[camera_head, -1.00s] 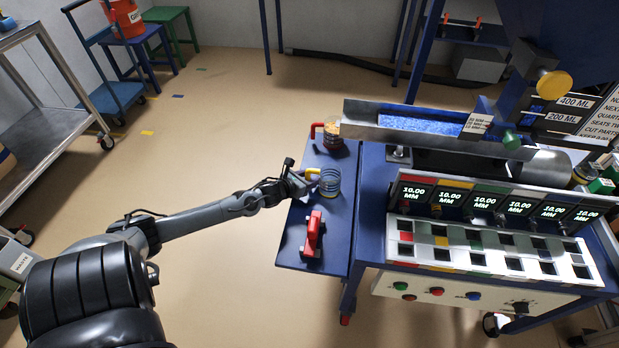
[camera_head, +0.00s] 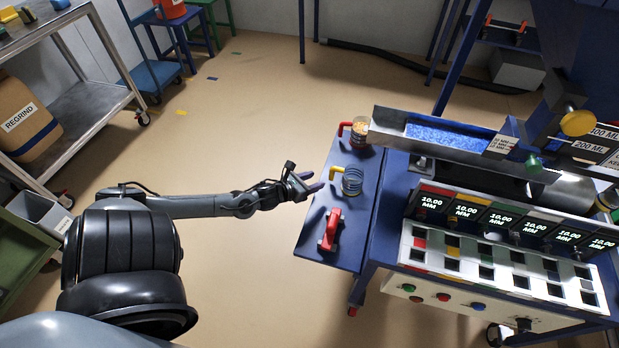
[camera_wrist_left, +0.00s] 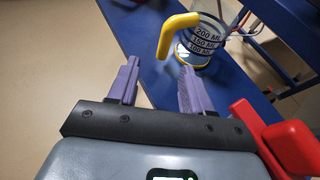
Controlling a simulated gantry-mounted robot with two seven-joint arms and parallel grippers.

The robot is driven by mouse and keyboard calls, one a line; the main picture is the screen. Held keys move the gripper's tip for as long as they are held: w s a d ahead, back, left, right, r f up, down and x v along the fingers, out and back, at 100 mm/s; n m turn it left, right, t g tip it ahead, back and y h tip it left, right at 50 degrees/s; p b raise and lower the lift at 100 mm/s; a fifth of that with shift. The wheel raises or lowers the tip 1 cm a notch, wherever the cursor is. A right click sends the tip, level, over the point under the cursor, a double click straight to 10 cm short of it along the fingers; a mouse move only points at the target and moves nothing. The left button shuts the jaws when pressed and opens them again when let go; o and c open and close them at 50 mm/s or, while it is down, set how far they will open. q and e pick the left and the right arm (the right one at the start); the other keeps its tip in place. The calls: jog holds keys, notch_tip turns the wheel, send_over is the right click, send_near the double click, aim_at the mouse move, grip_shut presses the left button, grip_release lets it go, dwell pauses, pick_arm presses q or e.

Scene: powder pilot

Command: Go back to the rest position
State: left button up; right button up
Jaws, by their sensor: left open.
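My left gripper (camera_head: 312,181) is open and empty at the left edge of the blue side shelf (camera_head: 318,238). In the left wrist view its two purple fingers (camera_wrist_left: 157,88) stand apart with nothing between them. A clear measuring cup with a yellow handle (camera_head: 352,183) stands upright on the shelf, just right of the fingertips and apart from them. The cup also shows in the left wrist view (camera_wrist_left: 205,42), ahead of the fingers, with volume marks on it. My right gripper is not in view.
A red-handled tool (camera_head: 331,230) lies on the shelf near its front. The machine with several 10.00 MM displays (camera_head: 500,218) is at the right. Open floor (camera_head: 235,120) lies left of the shelf.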

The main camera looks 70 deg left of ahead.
pick_arm(q)
jog(key=shift+s+d+r, duration=0.2)
jog(key=shift+s+r, duration=0.05)
jog(key=shift+s, duration=0.35)
